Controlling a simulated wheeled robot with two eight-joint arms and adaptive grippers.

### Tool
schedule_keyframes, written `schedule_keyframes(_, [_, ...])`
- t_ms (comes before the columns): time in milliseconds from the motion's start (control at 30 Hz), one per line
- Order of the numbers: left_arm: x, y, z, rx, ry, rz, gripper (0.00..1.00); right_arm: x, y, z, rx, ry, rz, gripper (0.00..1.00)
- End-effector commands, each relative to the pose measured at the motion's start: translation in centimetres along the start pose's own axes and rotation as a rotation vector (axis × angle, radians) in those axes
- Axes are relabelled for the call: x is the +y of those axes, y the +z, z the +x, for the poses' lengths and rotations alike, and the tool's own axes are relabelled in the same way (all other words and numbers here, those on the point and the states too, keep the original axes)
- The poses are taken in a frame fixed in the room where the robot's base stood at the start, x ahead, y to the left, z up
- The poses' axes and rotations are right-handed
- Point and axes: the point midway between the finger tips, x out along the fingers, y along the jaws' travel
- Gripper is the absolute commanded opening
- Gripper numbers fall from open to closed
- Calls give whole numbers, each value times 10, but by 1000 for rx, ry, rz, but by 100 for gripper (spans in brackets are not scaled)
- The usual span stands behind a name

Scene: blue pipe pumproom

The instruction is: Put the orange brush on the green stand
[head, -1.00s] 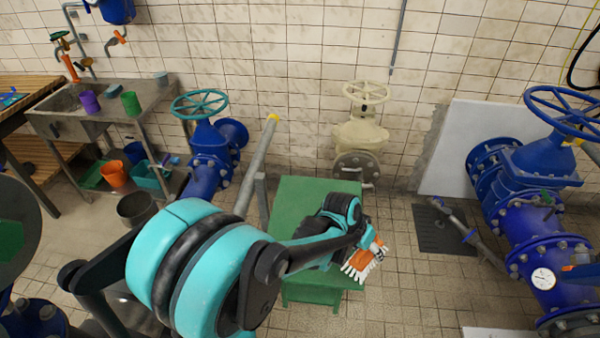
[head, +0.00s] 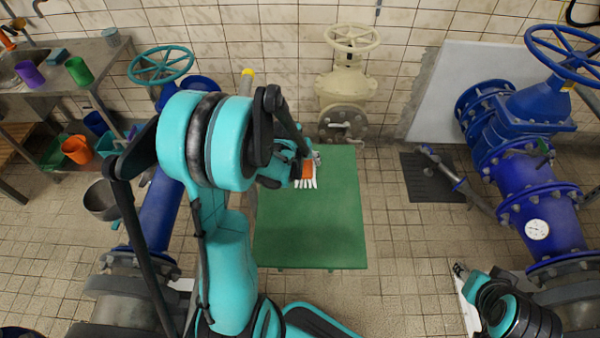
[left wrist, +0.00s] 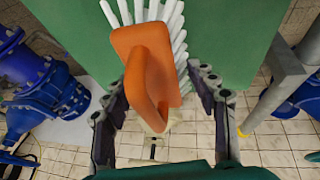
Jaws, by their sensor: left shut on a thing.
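The orange brush (head: 307,172) with white bristles is in my left gripper (head: 303,160). In the left wrist view the brush (left wrist: 143,62) shows its orange handle between the two dark fingers (left wrist: 165,108), bristles pointing away. The green stand (head: 315,225) has a flat, bare top. In the head view the brush appears over the far part of the stand. In the left wrist view the bristles overlap the green top (left wrist: 225,40). I cannot tell whether the brush touches it. My right gripper (head: 461,269) shows small at the lower right, its jaws unclear.
A cream valve (head: 345,85) stands behind the stand. A sink bench (head: 50,75) is at the left. A grey pipe (left wrist: 290,80) with a yellow end stands beside the stand.

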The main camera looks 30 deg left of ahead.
Motion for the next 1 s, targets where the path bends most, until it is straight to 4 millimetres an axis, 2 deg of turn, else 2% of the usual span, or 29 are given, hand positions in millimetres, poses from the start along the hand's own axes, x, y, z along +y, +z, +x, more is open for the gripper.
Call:
schedule_keyframes(100, [-15, 1, 6, 1, 0, -1, 26, 0, 3, 4, 0, 0, 0, 40])
schedule_keyframes(233, [-19, 3, 10, 0, 1, 1, 26, 0, 4, 6, 0, 0, 0, 40])
schedule_keyframes(500, [-25, 17, 44, 0, 1, 2, 26, 0, 14, 20, 0, 0, 0, 40])
schedule_keyframes(867, [-26, 18, 46, 0, 1, 2, 26, 0, 16, 22, 0, 0, 0, 40])
schedule_keyframes(900, [-25, 18, 45, 0, 1, 2, 68, 0, 15, 21, 0, 0, 0, 40])
schedule_keyframes(933, [-25, 18, 44, 0, 1, 2, 76, 0, 15, 21, 0, 0, 0, 40])
schedule_keyframes(1000, [-25, 17, 44, 0, 1, 2, 79, 0, 14, 21, 0, 0, 0, 40])
